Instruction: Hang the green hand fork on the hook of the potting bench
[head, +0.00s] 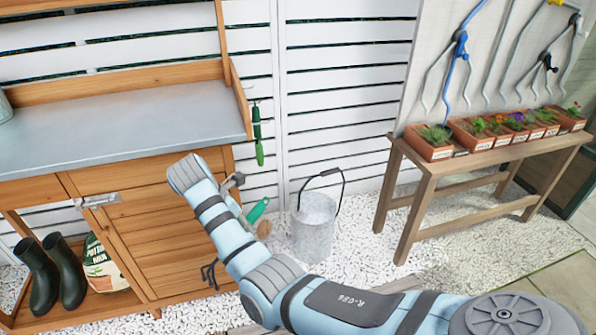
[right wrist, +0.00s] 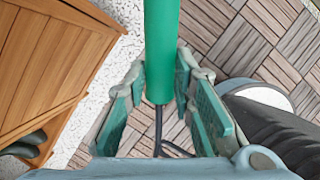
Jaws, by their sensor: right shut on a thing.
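The green hand fork has its green handle (head: 258,210) showing to the right of my forearm in the head view, with its dark tines showing low on the left of the arm. My right gripper (head: 234,186), partly hidden by the arm, is shut on the fork in front of the bench's right end. In the right wrist view, the green handle (right wrist: 162,50) lies between the finger pads (right wrist: 160,105), and a dark shaft runs below it. The potting bench (head: 120,125) has a grey top. A green tool (head: 258,135) hangs at its right side; hook details there are too small to tell. My left gripper is not in view.
A metal bucket (head: 315,228) stands on white gravel right of the bench. Dark boots (head: 50,272) and a potting mix bag (head: 103,265) sit on the lower shelf. A wooden table (head: 480,170) with potted flowers stands at the right. A slatted white fence is behind.

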